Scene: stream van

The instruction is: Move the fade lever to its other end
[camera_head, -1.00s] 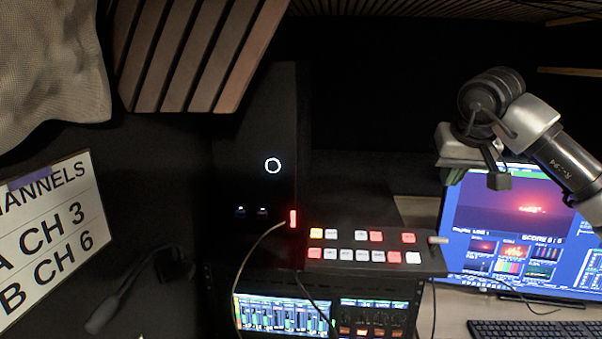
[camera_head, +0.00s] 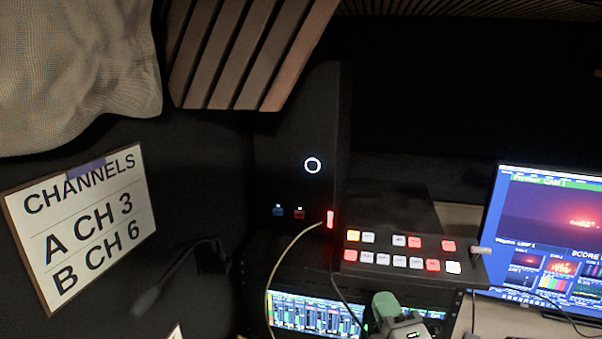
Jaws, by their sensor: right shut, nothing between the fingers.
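The switcher panel (camera_head: 405,280) is a dark slab with rows of lit white, red and yellow buttons, right of centre. A short pale handle at its right edge, which looks like the fade lever (camera_head: 481,249), sticks out sideways at about the height of the upper buttons. Its slot and travel are too dark to make out. My right gripper (camera_head: 398,319) shows at the bottom edge, shut and empty, in front of the rack below the panel. It is apart from the lever, lower and to its left. My left gripper is out of view.
A rack with a lit mixer screen (camera_head: 305,314) stands below the panel. A pale cable (camera_head: 277,272) hangs in front. A monitor (camera_head: 555,235) stands at right. A channel sign (camera_head: 85,222) and a dark microphone-like arm (camera_head: 175,275) are at left.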

